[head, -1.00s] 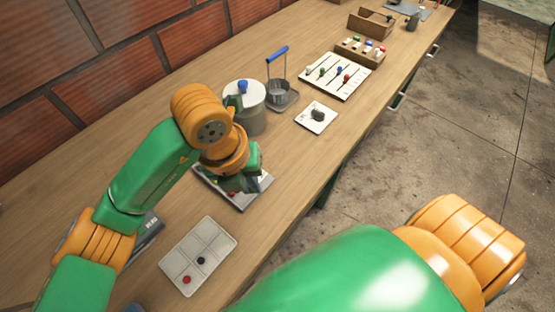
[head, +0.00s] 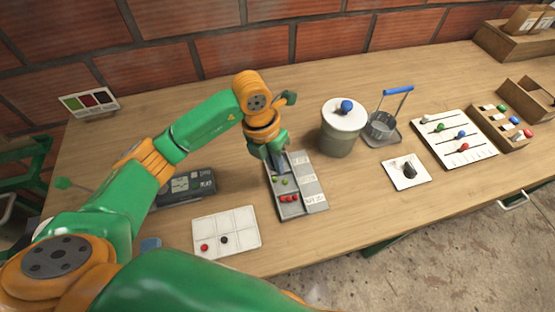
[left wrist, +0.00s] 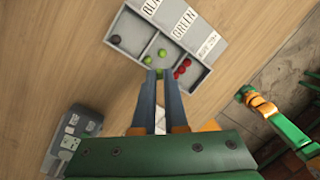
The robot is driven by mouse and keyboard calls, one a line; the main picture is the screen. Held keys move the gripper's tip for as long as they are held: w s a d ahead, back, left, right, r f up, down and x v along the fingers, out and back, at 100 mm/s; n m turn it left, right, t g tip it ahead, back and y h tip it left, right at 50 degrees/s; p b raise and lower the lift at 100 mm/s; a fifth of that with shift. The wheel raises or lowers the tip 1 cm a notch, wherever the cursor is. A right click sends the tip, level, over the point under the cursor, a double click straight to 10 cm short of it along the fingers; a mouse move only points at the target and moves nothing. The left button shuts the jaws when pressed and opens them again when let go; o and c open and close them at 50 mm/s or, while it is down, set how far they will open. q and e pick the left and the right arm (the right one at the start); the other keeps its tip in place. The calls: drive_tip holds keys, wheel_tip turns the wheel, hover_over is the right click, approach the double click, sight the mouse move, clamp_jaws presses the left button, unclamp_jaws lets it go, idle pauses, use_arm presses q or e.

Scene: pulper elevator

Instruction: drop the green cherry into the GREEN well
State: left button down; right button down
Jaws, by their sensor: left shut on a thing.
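The grey sorting tray (head: 315,185) lies on the bench, with three wells and label plates. In the left wrist view the tray (left wrist: 200,73) has a dark cherry (left wrist: 115,39) in the BLACK well, red cherries (left wrist: 182,68) in the end well, and a green cherry (left wrist: 162,53) in the middle GREEN well (left wrist: 165,41).
A white compartment tray (head: 240,222) with a red and a black cherry lies in front. A dark device (head: 185,187) is at left. A lidded pot (head: 340,135), a blue-handled basket (head: 381,125), a white card (head: 400,182) and a slider board (head: 455,140) stand to the right.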

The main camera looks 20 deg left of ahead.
use_arm(q)
drive_tip(key=c, duration=0.9)
unclamp_jaws()
drive_tip(key=r, duration=0.4)
drive_tip(key=a+r+b, duration=0.1)
drive_tip(key=r, duration=0.2)
drive_tip(key=shift+s, duration=0.2)
